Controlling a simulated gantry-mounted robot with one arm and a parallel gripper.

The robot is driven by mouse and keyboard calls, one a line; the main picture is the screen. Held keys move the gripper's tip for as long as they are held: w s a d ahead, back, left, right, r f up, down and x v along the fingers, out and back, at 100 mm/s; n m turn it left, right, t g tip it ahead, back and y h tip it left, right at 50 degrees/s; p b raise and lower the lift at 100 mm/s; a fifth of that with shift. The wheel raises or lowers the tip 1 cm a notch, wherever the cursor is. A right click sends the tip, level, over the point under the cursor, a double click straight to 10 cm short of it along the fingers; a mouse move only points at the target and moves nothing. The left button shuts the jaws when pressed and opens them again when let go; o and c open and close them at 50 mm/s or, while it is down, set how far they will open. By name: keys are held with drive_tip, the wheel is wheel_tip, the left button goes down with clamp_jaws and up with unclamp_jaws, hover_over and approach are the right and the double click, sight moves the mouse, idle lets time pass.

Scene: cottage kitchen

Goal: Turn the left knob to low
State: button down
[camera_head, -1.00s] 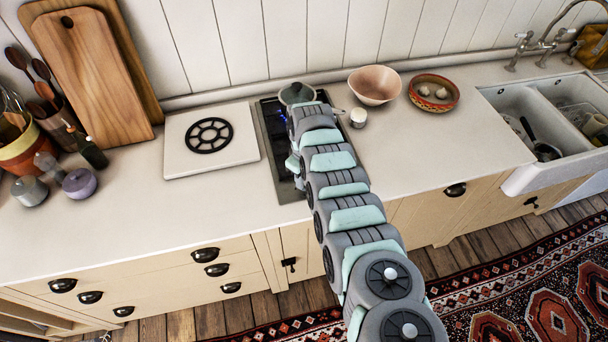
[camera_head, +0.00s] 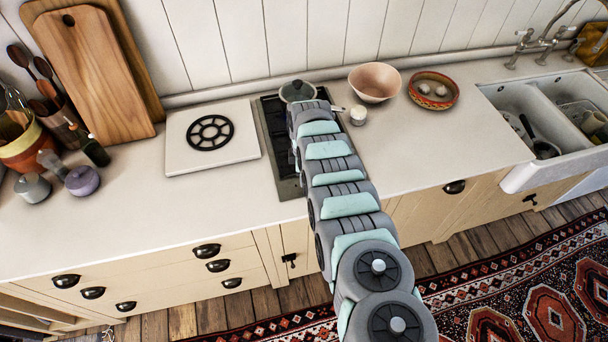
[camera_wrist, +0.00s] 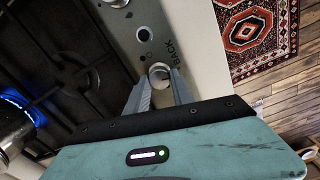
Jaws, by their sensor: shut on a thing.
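In the wrist view, my gripper (camera_wrist: 160,88) has its two fingers on either side of a round silver knob (camera_wrist: 159,72) and is shut on it. This is the lower knob in that picture, the left one from the front of the hob. The word "BACK" is printed beside it. The knob's pointer is too small to read. Another knob (camera_wrist: 116,3) shows at the top edge. A blue flame (camera_wrist: 22,108) burns at the left. In the head view, my arm covers the gripper, the knobs and much of the dark hob (camera_head: 277,140).
A lidded pot (camera_head: 297,92) stands at the back of the hob; part of a metal pot (camera_wrist: 14,132) shows near the flame. A white square cover (camera_head: 186,151) lies left.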

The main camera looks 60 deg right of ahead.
idle(0.5)
drive_tip(key=c, duration=1.1)
unclamp_jaws()
wheel_tip(320, 180, up, 3)
drive_tip(key=shift+r+p, duration=0.2)
drive_tip(key=shift+p, duration=0.8)
drive_tip(key=shift+r, duration=0.35)
wheel_tip(320, 180, up, 7)
drive_tip(key=b, duration=0.1)
drive_tip(key=shift+f, duration=0.15)
drive_tip(key=shift+w, duration=0.1)
